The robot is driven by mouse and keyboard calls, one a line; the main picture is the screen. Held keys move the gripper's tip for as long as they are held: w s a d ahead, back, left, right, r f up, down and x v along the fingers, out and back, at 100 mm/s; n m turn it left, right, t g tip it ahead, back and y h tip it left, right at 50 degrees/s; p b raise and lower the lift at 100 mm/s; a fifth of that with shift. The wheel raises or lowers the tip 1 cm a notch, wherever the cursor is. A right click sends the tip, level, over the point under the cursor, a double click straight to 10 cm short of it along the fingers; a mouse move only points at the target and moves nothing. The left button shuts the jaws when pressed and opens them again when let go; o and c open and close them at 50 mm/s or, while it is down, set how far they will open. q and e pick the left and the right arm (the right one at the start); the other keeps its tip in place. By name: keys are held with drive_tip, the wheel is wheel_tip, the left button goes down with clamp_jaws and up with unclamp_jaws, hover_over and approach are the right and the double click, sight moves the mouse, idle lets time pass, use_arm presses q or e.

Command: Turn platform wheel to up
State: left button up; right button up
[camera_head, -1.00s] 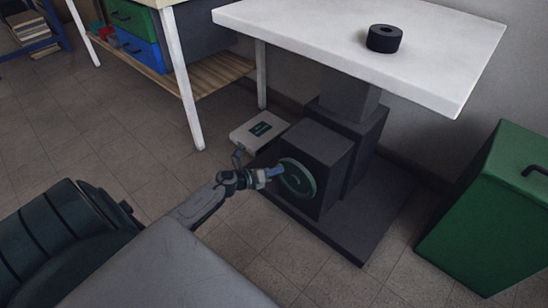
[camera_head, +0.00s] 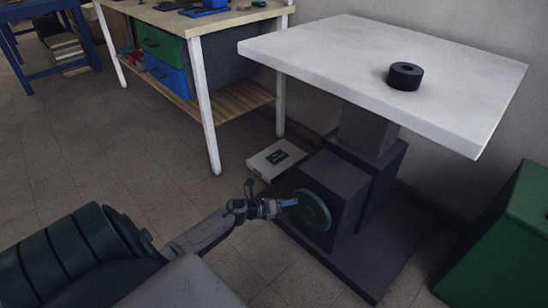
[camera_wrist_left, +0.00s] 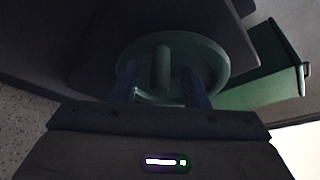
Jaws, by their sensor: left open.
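The platform wheel (camera_head: 313,210) is a green disc on the front face of the dark box at the base of the white-topped platform (camera_head: 380,70). In the left wrist view the wheel (camera_wrist_left: 206,55) faces me, with a green bar-like handle (camera_wrist_left: 161,68) standing out near its middle. My left gripper (camera_head: 290,203) is at the left edge of the wheel in the head view. In the wrist view its two blue fingers (camera_wrist_left: 163,88) are apart, one on each side of the handle. I cannot tell whether they touch the wheel. My right gripper is not in view.
A black ring-shaped block (camera_head: 405,77) sits on the platform top. A white box (camera_head: 262,163) lies on the floor left of the base. A green bin (camera_head: 503,240) stands at right. A workbench (camera_head: 205,75) with green and blue drawers stands behind.

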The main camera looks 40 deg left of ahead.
use_arm(q)
drive_tip(key=v, duration=0.9)
drive_tip(key=shift+s, duration=0.15)
